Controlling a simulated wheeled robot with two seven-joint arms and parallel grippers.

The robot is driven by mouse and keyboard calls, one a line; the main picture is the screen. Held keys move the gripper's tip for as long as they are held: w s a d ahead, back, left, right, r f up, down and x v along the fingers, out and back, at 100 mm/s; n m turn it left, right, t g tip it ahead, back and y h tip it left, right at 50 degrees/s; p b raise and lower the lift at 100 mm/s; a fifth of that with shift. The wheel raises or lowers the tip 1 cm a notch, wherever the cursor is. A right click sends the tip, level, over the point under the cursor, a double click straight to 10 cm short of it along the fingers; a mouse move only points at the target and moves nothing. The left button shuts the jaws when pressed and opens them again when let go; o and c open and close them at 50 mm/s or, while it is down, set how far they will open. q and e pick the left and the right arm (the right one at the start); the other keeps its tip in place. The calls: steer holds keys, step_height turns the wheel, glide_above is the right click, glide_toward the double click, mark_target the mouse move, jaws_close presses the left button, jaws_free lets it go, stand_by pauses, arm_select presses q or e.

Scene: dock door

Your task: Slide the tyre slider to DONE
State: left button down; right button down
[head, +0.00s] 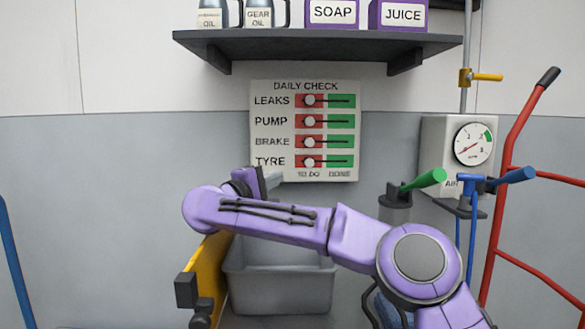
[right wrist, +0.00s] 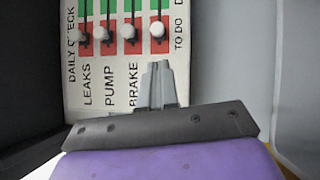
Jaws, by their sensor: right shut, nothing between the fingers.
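The daily check board (head: 269,132) hangs on the wall with rows LEAKS, PUMP, BRAKE and TYRE. The tyre slider (head: 309,162) is a pale round knob on the red TO DO side of the bottom row. The other knobs are also on red. In the right wrist view the board appears turned, and the tyre knob (right wrist: 157,29) is the rightmost one. My right gripper (head: 273,180) is shut and empty, below and left of the tyre knob. Its fingertips (right wrist: 160,66) hide the TYRE label in the wrist view and appear apart from the knob. My left gripper is out of view.
A dark shelf (head: 320,44) with cans and boxes is above the board. A grey bin (head: 280,290) stands below, beside a yellow panel (head: 208,265). An air gauge box (head: 436,140) and a red hand truck (head: 498,190) are at right.

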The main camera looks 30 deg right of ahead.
mark_target(309, 162)
steer(key=shift+a, duration=0.1)
steer(key=p+x, duration=0.1)
steer(key=x, duration=0.9)
steer(key=shift+p, duration=0.4)
